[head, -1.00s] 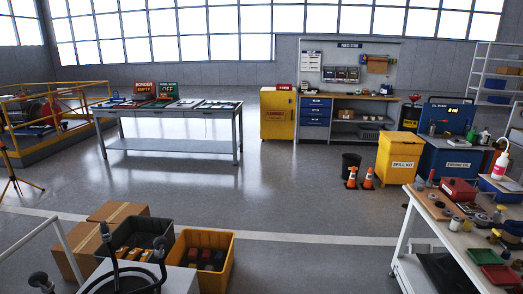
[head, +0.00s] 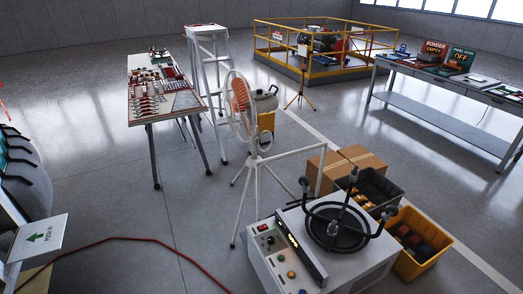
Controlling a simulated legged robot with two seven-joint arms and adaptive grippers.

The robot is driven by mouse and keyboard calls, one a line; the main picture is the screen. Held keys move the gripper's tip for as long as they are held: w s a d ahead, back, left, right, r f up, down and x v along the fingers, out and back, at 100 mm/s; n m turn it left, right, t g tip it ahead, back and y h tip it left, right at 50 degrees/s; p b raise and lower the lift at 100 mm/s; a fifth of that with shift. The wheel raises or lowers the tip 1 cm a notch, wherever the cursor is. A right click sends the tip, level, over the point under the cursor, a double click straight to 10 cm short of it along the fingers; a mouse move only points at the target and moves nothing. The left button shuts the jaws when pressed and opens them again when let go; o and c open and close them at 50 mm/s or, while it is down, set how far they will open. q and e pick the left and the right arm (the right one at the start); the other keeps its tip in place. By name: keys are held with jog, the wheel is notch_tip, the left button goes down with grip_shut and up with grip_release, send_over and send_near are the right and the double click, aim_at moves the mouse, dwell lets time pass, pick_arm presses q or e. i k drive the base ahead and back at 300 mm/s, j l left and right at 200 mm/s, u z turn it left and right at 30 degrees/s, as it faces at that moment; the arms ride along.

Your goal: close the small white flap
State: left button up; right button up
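A small white flap (head: 40,238) with a green arrow and small lettering stands out at the lower left of the head view. It is tilted away from the grey curved body beside it, so it looks open. Its hinge and the opening behind it are partly cut off by the picture's edge. Neither of my grippers is in view.
A white machine (head: 285,262) with a control panel and black ring stands at the lower middle. A white fan (head: 240,108) on a stand is behind it. A red hose (head: 130,239) lies on the floor. A tool table (head: 165,103) stands further back. Floor between flap and fan is otherwise clear.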

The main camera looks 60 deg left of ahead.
aim_at(38, 238)
jog(key=j+u, duration=0.1)
jog(key=u, duration=4)
